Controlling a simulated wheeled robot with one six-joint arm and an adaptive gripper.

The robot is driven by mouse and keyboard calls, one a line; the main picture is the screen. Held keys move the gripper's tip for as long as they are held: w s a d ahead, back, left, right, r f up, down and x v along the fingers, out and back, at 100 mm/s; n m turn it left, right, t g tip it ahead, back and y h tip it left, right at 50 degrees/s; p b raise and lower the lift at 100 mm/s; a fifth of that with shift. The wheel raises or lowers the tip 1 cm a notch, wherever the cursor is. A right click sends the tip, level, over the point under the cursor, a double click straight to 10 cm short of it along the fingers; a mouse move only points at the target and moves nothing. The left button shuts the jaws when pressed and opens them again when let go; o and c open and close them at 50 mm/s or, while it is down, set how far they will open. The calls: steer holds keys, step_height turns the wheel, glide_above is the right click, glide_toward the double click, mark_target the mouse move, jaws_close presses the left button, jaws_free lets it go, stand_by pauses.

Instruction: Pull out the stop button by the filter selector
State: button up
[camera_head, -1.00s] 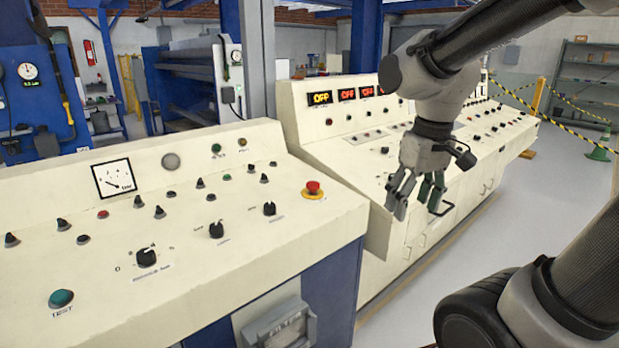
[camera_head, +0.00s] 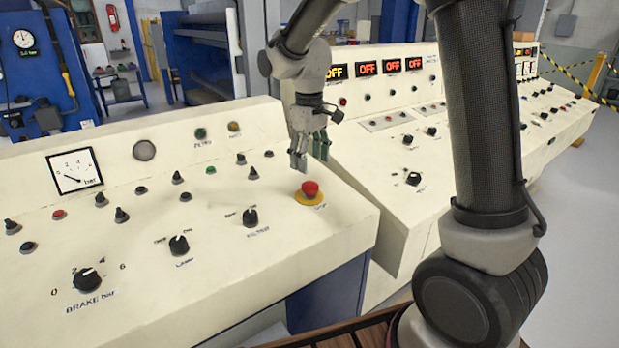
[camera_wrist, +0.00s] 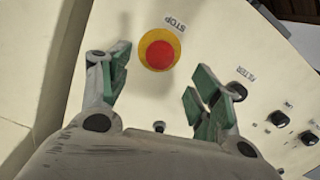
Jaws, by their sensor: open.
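The red stop button (camera_head: 310,189) sits on a yellow round base at the right end of the near console's sloped panel. In the wrist view the stop button (camera_wrist: 159,55) lies beyond the fingertips, between the two fingers' lines, with the word STOP beside it. The filter selector (camera_head: 250,216) is a black knob to its left; in the wrist view the filter selector (camera_wrist: 237,91) is right of the fingers, partly behind one. My gripper (camera_head: 309,160) is open and empty, above and behind the button, apart from it. Its green-padded fingers (camera_wrist: 160,72) show in the wrist view.
The near console (camera_head: 180,285) carries several other knobs, including the brake knob (camera_head: 88,280), and a gauge (camera_head: 75,170). A second console (camera_head: 395,215) with OFF displays stands to the right, past a narrow gap.

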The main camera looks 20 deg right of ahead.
mark_target(311, 185)
step_height(311, 185, down, 7)
steer(key=shift+d+f, duration=0.1)
steer(key=shift+f, duration=0.1)
steer(key=shift+c, duration=0.4)
